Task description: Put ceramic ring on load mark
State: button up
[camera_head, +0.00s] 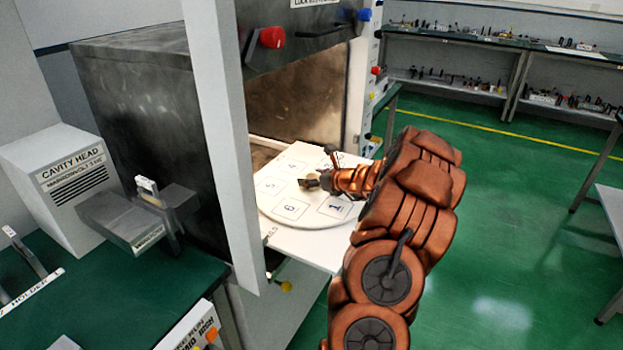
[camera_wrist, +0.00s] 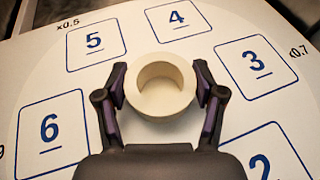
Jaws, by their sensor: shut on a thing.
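The ceramic ring (camera_wrist: 161,105) is cream-coloured, short and thick-walled, with its opening facing up in the wrist view. My gripper (camera_wrist: 160,86) has one dark finger on each side of it and is shut on it. Below is a round white turntable (camera_head: 268,207) with numbered blue squares. The ring is near the turntable's middle, among squares 4 (camera_wrist: 177,19), 5 (camera_wrist: 94,42), 3 (camera_wrist: 256,64) and 6 (camera_wrist: 49,130). I cannot tell whether the ring touches the surface. In the head view my gripper (camera_head: 318,183) hides most of it. No mark clearly reads as the load mark.
The turntable sits on a white slab (camera_head: 313,252) jutting from the open cavity (camera_head: 297,100). A pale upright panel (camera_head: 220,140) stands to the left, and a red knob (camera_head: 271,37) is above. A green bench (camera_head: 110,290) lies left; open green floor (camera_head: 500,200) lies right.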

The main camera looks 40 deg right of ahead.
jog(key=shift+f, duration=0.1)
jog(key=o, duration=1.2)
jog(key=shift+o, duration=0.2)
jog(key=shift+s+r, duration=0.15)
jog(key=shift+r, duration=0.05)
jog(key=b+v, duration=0.1)
jog(key=v, duration=1)
jog(key=shift+s+r, duration=0.15)
jog(key=shift+s, duration=0.2)
jog(key=shift+w, duration=0.1)
